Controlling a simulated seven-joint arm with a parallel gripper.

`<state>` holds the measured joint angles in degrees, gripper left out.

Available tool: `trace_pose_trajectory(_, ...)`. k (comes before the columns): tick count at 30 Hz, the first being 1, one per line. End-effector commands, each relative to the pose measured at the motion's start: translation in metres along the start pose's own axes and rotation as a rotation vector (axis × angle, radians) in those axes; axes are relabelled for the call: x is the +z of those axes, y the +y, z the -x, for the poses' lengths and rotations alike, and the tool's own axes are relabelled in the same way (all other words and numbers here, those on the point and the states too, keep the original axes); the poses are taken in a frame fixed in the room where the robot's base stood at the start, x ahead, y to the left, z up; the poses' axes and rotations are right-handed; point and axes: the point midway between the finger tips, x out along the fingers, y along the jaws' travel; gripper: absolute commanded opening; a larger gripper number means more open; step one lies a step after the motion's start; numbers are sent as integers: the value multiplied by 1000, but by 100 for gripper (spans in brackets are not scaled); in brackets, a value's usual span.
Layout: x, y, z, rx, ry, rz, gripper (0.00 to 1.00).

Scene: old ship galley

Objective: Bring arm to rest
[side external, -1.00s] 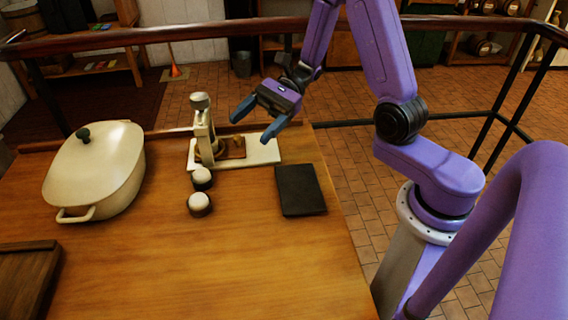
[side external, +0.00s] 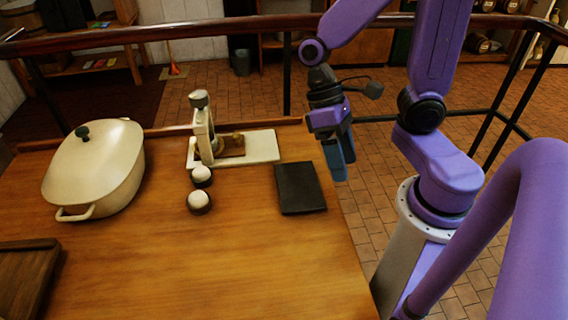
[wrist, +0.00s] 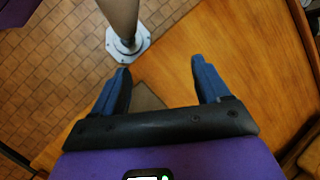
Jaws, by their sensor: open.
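My gripper (side external: 341,172) hangs with its blue fingers pointing down, just off the right edge of the wooden table in the side view. In the wrist view my gripper (wrist: 162,85) has its two blue fingers wide apart with nothing between them. The purple arm is folded back toward its base. The black flat pad (side external: 300,188) lies on the table to the left of the gripper and apart from it. In the wrist view, part of a dark flat thing shows behind the gripper's palm, mostly hidden.
A cream pot (side external: 95,170) with a lid stands at the table's left. A press-like device (side external: 203,128) stands on a white board (side external: 262,147), with two white-topped round pieces (side external: 201,177) in front. A dark board (side external: 25,278) lies front left. The table's front middle is clear.

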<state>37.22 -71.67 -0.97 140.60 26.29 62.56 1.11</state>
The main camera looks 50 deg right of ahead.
Motion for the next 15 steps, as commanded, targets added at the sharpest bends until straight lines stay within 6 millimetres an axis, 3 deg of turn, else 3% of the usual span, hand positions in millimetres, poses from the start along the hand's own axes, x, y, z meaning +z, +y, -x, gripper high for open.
trace_pose_trajectory(8,22,11,-1,245,146,387,76)
trace_pose_trajectory(15,32,9,4,388,267,679,76)
